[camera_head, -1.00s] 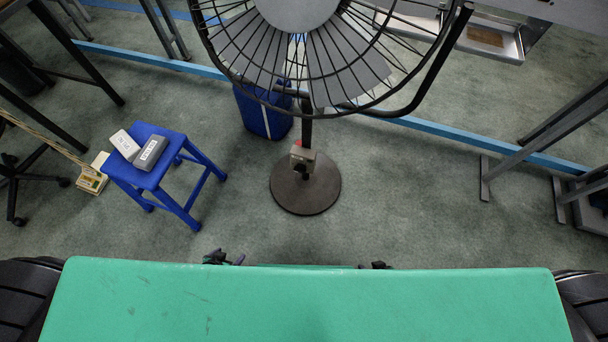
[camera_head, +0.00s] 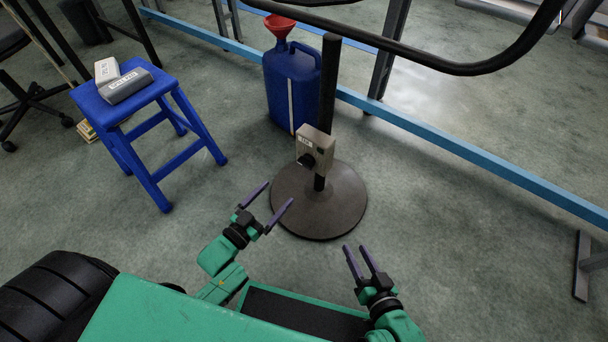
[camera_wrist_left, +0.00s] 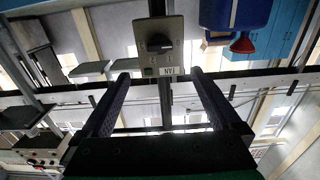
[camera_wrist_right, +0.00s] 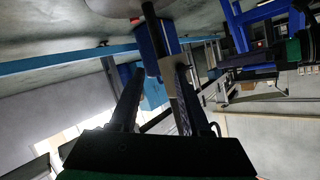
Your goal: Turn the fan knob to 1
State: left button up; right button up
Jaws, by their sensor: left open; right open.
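The fan knob (camera_head: 306,160) is a dark dial on the front of a beige control box (camera_head: 321,146), mounted on the fan's black post (camera_head: 328,90). In the left wrist view the knob (camera_wrist_left: 159,43) shows on the box face, beyond the fingertips; the picture looks upside down and I cannot read its setting. My left gripper (camera_head: 268,198) is open and empty, short of the box and below it in the head view. My right gripper (camera_head: 359,255) is open and empty, lower and to the right of the box, in front of the round fan base (camera_head: 340,205).
A blue jug (camera_head: 285,85) with a red funnel (camera_head: 280,24) stands behind the post. A blue stool (camera_head: 150,95) with two small boxes stands at left. The fan's black tube (camera_head: 470,68) crosses the upper right.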

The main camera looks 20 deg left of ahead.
aim_at(304, 165)
jog(key=w+d+r+t+y+b, duration=0.15)
jog(key=w+r+t, duration=0.45)
jog(key=w+r, duration=0.7)
pick_arm(q)
jog(key=b+x, duration=0.1)
jog(key=x, duration=0.8)
jog(key=shift+w+d+f+b, duration=0.15)
jog(key=shift+w+b, duration=0.25)
jog(key=shift+b+x, duration=0.45)
jog(key=shift+x, duration=0.75)
pick_arm(e)
notch_tip(304, 165, up, 22)
jog(key=s+d+n+t+y, duration=0.1)
jog(key=n+t+y, duration=0.1)
jog(key=t, duration=0.4)
jog(key=shift+d+f, duration=0.25)
jog(key=shift+d, duration=0.1)
pick_arm(q)
jog(key=c, duration=1.4)
pick_arm(e)
jog(key=shift+h, duration=0.25)
pick_arm(q)
jog(key=shift+o, duration=0.2)
